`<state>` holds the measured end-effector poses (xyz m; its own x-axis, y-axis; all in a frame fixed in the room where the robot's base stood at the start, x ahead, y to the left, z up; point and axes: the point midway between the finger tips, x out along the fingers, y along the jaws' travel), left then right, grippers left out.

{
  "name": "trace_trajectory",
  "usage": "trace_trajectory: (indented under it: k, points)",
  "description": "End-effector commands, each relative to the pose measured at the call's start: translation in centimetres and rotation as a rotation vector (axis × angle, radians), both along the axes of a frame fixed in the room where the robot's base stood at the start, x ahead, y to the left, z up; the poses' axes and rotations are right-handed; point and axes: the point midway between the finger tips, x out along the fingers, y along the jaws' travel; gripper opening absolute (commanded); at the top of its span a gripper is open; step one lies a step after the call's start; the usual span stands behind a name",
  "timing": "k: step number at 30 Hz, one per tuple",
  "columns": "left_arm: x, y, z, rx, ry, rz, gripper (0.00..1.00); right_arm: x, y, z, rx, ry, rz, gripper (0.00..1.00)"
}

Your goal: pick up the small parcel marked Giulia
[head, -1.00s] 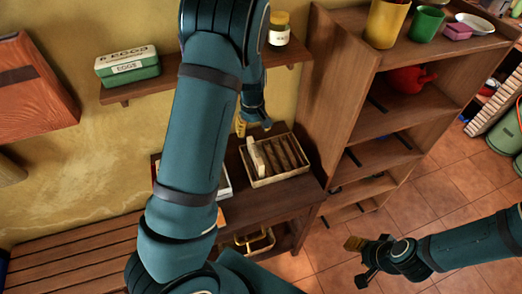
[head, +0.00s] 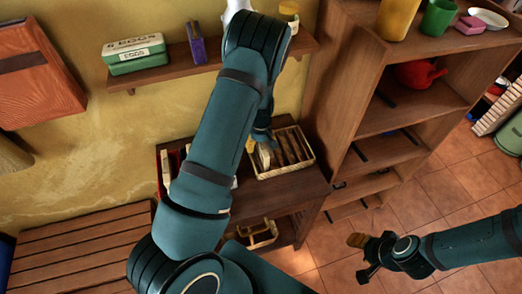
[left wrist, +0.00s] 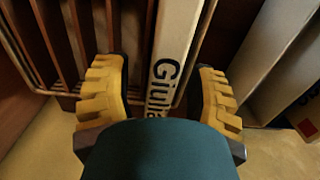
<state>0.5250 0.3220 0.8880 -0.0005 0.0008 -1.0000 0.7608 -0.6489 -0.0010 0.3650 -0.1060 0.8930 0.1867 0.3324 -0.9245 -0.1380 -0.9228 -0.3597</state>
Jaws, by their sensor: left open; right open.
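The small parcel marked Giulia (left wrist: 173,60) is a pale, slim block with dark lettering. In the left wrist view it stands between the two yellow fingers of my left gripper (left wrist: 157,68), with visible gaps, so the fingers are open around it. In the head view the parcel (head: 265,156) stands at the left end of the slatted rack (head: 288,171), and my left gripper (head: 255,145) is there, mostly hidden by my arm. The last letters of the name are partly covered by the gripper. My right gripper (head: 358,243) is open and empty over the tiled floor.
The rack sits on a dark wooden table (head: 285,192) beside a tall shelf (head: 336,100). Other pale upright boxes (left wrist: 275,60) stand right of the parcel in the left wrist view. A wall shelf (head: 175,72) above holds an egg box (head: 135,54) and a purple packet (head: 196,43).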

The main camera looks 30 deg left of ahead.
Motion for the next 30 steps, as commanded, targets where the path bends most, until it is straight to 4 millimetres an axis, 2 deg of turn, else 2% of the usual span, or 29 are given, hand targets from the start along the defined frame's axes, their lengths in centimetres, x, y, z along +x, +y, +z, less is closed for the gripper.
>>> trace_trajectory:
  k: [3,10,12,15,30]
  points:
    - [0.00,0.03,-0.65,0.000,0.000,0.000,0.57,-0.01,0.00,-0.03,0.000,0.000,0.000,0.47]
    - [0.02,0.00,-0.66,0.000,-0.001,-0.001,0.56,-0.01,0.00,-0.02,0.000,0.000,0.000,0.47]
    - [0.02,0.00,-0.65,0.000,-0.001,-0.001,0.32,-0.01,0.00,-0.02,0.000,0.000,0.000,0.47]
    - [0.02,0.00,-0.65,-0.001,-0.001,-0.001,0.00,-0.01,0.00,-0.02,0.000,0.000,0.000,0.47]
    - [-0.06,-0.10,-0.52,-0.001,-0.001,-0.001,0.00,0.00,0.00,-0.08,0.000,0.000,0.000,0.47]
